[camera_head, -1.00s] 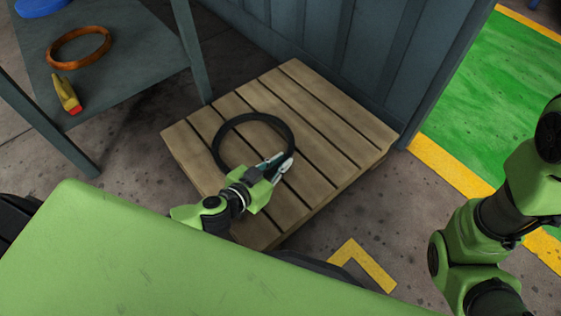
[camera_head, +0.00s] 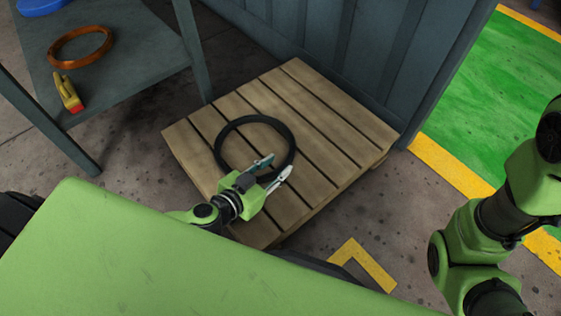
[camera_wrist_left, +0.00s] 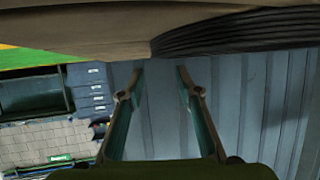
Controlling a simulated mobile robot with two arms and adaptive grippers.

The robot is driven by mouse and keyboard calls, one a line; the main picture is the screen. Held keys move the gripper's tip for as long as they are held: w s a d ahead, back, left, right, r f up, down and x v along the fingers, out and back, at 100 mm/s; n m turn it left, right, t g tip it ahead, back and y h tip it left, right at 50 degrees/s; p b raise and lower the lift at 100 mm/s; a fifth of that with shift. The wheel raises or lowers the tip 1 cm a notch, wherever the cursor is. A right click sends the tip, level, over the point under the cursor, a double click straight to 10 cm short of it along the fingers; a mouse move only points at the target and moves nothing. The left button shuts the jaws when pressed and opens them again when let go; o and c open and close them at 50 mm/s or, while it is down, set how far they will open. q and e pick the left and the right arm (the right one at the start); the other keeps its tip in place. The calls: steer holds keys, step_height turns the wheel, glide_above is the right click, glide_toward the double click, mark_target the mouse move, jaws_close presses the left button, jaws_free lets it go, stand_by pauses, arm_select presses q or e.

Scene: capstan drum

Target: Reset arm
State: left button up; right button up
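My left gripper (camera_head: 281,162) is at the near side of a wooden pallet (camera_head: 330,150) in the head view. Its two fingers are spread and nothing shows between them. A black ring, like a coiled cable or hose (camera_head: 220,140), lies flat on the pallet, and the fingers overlap its near right part in the picture. In the left wrist view the coil (camera_wrist_left: 235,32) shows at the top, clear of the open fingers (camera_wrist_left: 160,72). My right arm is at the right edge of the head view; its gripper is out of view.
A grey table (camera_head: 135,55) at upper left holds an orange-brown ring (camera_head: 80,46), a yellow tool with a red end (camera_head: 68,93) and a blue round thing (camera_head: 38,6). A grey ribbed wall (camera_head: 340,45) stands behind the pallet. Green floor (camera_head: 490,90) lies to the right.

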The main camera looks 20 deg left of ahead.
arm_select(q)
steer(key=v, duration=0.9)
steer(key=shift+a, duration=0.1)
